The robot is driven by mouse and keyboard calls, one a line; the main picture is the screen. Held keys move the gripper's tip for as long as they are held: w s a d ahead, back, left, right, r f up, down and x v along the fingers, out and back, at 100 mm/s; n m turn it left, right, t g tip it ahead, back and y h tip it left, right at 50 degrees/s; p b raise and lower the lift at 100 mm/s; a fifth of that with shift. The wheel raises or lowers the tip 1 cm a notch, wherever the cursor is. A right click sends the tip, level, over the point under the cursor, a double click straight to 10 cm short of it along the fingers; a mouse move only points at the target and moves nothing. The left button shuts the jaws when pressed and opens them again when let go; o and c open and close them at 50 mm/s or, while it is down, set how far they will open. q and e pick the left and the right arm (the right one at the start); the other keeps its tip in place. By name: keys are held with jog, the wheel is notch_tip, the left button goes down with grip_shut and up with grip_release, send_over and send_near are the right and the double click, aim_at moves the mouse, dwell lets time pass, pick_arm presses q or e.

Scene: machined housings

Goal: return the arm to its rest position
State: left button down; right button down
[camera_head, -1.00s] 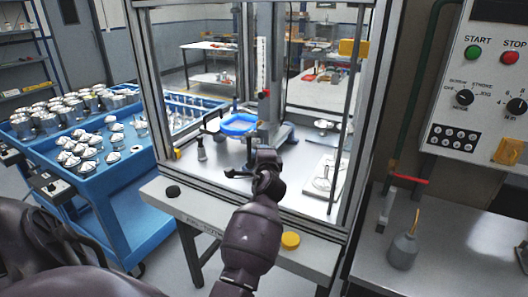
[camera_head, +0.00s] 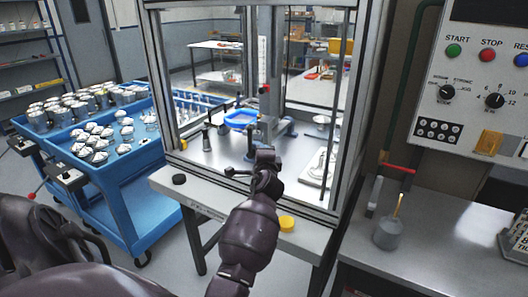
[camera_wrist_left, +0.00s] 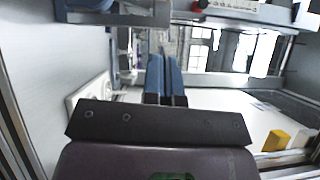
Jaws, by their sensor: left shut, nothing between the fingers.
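My left arm, dark purple, comes up from the bottom middle of the head view. Its gripper (camera_head: 251,143) is at the front opening of the framed machine enclosure (camera_head: 220,158), in front of the blue ring-shaped part (camera_head: 241,118). In the left wrist view its two blue-grey fingers (camera_wrist_left: 165,62) lie side by side, shut and empty. My right gripper is not in view.
A blue cart (camera_head: 130,190) with metal housings (camera_head: 97,140) stands at left. A control panel (camera_head: 480,75) and a bench with an oil can (camera_head: 388,234) are at right. A yellow cap (camera_head: 286,222) and black knob (camera_head: 179,179) are on the enclosure's front ledge.

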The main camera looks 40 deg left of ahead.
pick_arm(q)
jog(key=w+d+r+n+t+h, duration=0.1)
jog(key=d+r+n+t+h, duration=0.15)
jog(key=d+n, duration=0.3)
jog(key=s+d+f+n+t+h, duration=0.1)
jog(key=s+d+f+h, duration=0.2)
jog(key=d+f, duration=0.2)
jog(key=s+d+f+n+h, duration=0.1)
jog(key=s+d+f+h, duration=0.2)
jog(key=d+f, duration=0.15)
jog(key=s+d+f+g+h, duration=0.2)
jog(key=s+d+f, duration=0.2)
jog(key=s+f, duration=0.5)
jog(key=s+d+f+n+g+h, duration=0.1)
jog(key=s+d+f, duration=0.3)
jog(key=s+f, duration=0.6)
jog(key=s+g+h, duration=0.1)
jog(key=s, duration=0.4)
jog(key=shift+d+g+h, duration=0.35)
jog(key=shift+d, duration=0.05)
